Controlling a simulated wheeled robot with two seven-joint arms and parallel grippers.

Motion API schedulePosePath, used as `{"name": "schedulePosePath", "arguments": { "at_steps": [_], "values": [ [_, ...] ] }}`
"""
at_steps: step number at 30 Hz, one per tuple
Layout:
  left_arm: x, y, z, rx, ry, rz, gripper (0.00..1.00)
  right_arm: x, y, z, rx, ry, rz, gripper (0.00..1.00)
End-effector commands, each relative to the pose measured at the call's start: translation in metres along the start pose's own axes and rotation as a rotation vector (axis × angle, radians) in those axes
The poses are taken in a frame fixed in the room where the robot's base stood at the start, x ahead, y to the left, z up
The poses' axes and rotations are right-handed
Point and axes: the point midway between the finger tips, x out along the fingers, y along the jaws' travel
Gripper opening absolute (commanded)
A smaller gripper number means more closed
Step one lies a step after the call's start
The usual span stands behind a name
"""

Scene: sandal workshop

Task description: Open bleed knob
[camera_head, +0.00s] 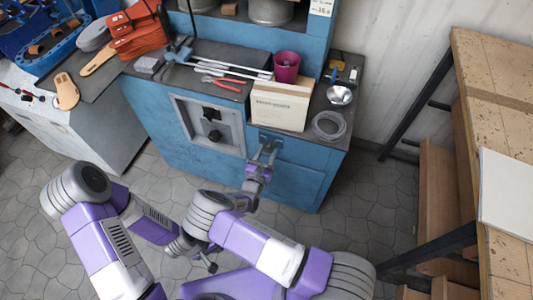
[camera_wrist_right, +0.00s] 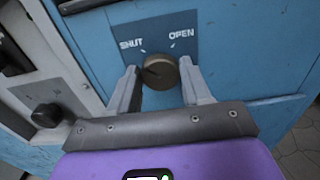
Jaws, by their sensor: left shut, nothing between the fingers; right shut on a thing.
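The bleed knob (camera_wrist_right: 160,72) is a round brown-grey knob on a blue panel. White labels above it read SHUT (camera_wrist_right: 131,43) on the left and OPEN (camera_wrist_right: 181,34) on the right. A dark mark on the knob's face lies toward its left, SHUT side. My right gripper (camera_wrist_right: 159,68) has one finger on each side of the knob and is shut on it. In the head view my right gripper (camera_head: 268,152) reaches the blue cabinet front and mostly hides the knob. My left gripper (camera_head: 211,267) is low over the floor, away from the cabinet, shut and empty.
A grey framed panel with a black knob (camera_head: 214,135) is left of my right gripper. The cabinet top holds a cardboard box (camera_head: 280,105), a magenta cup (camera_head: 286,68), red pliers (camera_head: 222,84) and bowls. A wooden workbench (camera_head: 500,75) stands at right.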

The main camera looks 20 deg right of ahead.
Motion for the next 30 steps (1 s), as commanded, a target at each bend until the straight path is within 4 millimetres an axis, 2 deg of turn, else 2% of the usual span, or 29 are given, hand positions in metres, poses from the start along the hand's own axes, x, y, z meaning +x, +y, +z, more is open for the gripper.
{"name": "schedulePosePath", "arguments": {
  "at_steps": [11,30],
  "values": [
    [-0.011,0.004,0.001,0.000,0.000,0.000,0.00,0.000,-0.001,0.001,0.138,0.001,-0.001,0.18],
    [-0.040,0.015,0.002,0.000,0.000,0.000,0.00,0.000,-0.003,0.000,0.725,0.002,-0.001,0.18]
  ]
}}
